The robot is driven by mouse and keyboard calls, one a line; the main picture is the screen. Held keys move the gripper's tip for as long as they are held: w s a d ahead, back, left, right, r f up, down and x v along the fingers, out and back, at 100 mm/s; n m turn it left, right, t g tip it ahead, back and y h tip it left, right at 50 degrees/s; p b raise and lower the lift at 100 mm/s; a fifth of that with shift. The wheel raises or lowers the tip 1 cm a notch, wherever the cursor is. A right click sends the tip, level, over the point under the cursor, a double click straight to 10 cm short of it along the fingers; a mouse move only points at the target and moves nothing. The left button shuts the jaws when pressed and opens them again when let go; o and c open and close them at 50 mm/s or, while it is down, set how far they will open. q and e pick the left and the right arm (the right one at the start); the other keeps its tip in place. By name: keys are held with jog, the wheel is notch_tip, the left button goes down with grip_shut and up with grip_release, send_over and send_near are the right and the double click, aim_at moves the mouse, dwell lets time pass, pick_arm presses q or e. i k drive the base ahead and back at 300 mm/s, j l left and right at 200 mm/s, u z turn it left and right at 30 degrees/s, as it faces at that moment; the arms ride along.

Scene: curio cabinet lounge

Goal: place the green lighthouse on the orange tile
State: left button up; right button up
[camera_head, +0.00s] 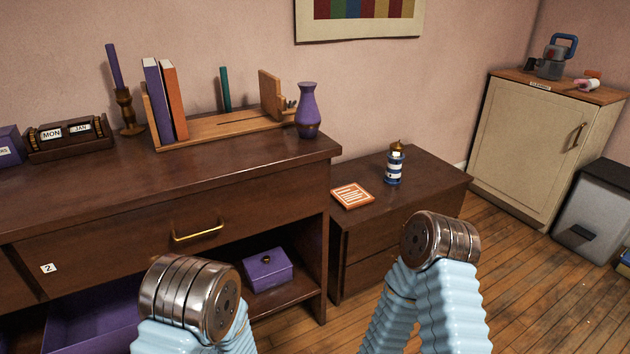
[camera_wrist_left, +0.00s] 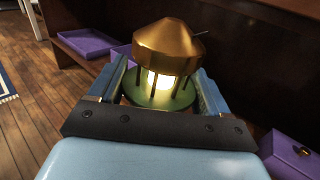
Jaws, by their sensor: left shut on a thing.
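The green lighthouse (camera_wrist_left: 170,98) shows in the left wrist view, with a gold roof, a glowing lantern and a green gallery. My left gripper (camera_wrist_left: 163,84) is shut on it, one blue finger on each side. Its lower part is hidden by the gripper. The orange tile (camera_head: 352,195) with pale markings lies on the low dark cabinet (camera_head: 428,187) in the head view, with nothing on it. In the head view only my arm links show. The left gripper and the lighthouse are out of that view, and my right gripper is in neither view.
A blue-and-white striped lighthouse (camera_head: 394,168) stands right of the tile on the same cabinet. The taller sideboard (camera_head: 250,160) at left carries a purple vase (camera_head: 308,110) near its right end. A purple box (camera_head: 268,270) sits on its lower shelf. An open purple-lined drawer (camera_head: 95,315) is at lower left.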

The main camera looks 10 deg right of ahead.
aim_at(352, 194)
jog(key=i+l, duration=0.1)
jog(key=l, duration=1.3)
jog(key=i+l, duration=0.15)
jog(key=l, duration=0.55)
jog(key=i+l, duration=0.1)
jog(key=l, duration=0.6)
